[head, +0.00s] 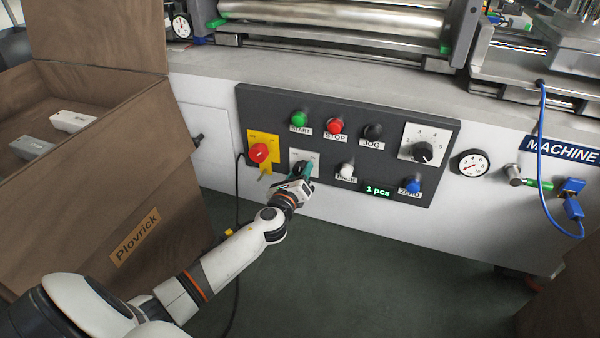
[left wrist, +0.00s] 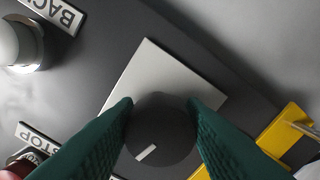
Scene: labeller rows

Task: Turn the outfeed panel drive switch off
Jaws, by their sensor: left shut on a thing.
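The dark control panel (head: 270,105) is on the front of the machine. The drive switch is a round black knob (left wrist: 160,128) on a white plate (left wrist: 150,68), with a short white pointer mark toward the lower left in the left wrist view. My left gripper (head: 301,170) reaches the panel's lower row, and its green fingers are shut on the knob from both sides. In the head view the gripper hides the knob and most of the white plate (head: 303,155), so its lettering cannot be read. My right gripper is not in view.
A red knob (head: 259,152) on a yellow plate is left of the gripper. Green START (head: 299,118), red STOP (head: 335,126) and black JOG (head: 373,131) buttons are above. A white BACK button (head: 346,171) is to the right. A brown crate (head: 150,190) stands left.

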